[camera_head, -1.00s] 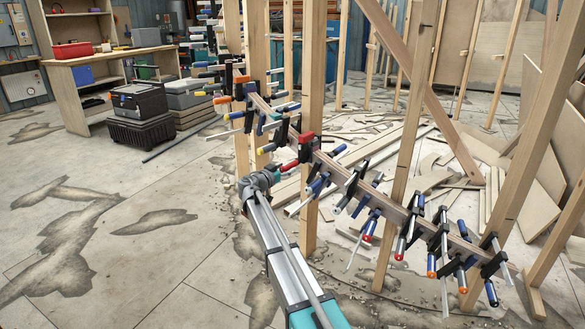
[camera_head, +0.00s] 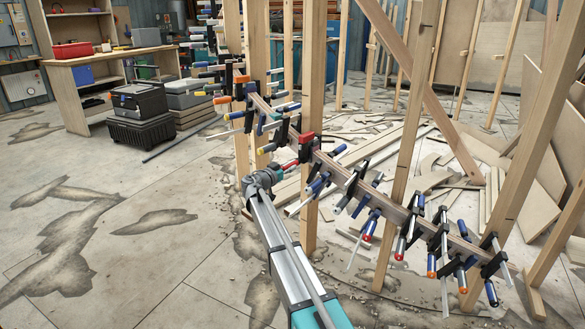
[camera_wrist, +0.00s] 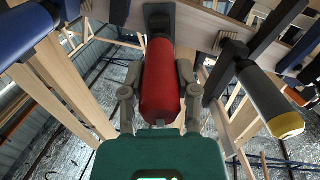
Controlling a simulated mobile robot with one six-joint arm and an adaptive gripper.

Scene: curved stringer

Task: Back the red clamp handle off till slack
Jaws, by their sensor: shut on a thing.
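The red clamp handle (camera_wrist: 161,84) sits between the two fingers of my gripper (camera_wrist: 160,80) in the wrist view, with a finger against each side. Its upper end runs to a dark clamp part (camera_wrist: 159,20) at the wooden stringer. In the head view the red handle (camera_head: 290,165) shows only in part, just past my gripper (camera_head: 276,172). A red-topped clamp (camera_head: 305,142) sits on the curved stringer (camera_head: 335,168) beside it. My gripper is shut on the handle; its fingertips are small and partly hidden in the head view.
Blue-handled clamps line the stringer on both sides. A yellow-tipped clamp handle (camera_wrist: 270,100) hangs close right of my gripper, and a blue handle (camera_wrist: 25,35) is at upper left. Wooden posts (camera_head: 311,120) stand close behind. The floor (camera_head: 130,260) at left is open.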

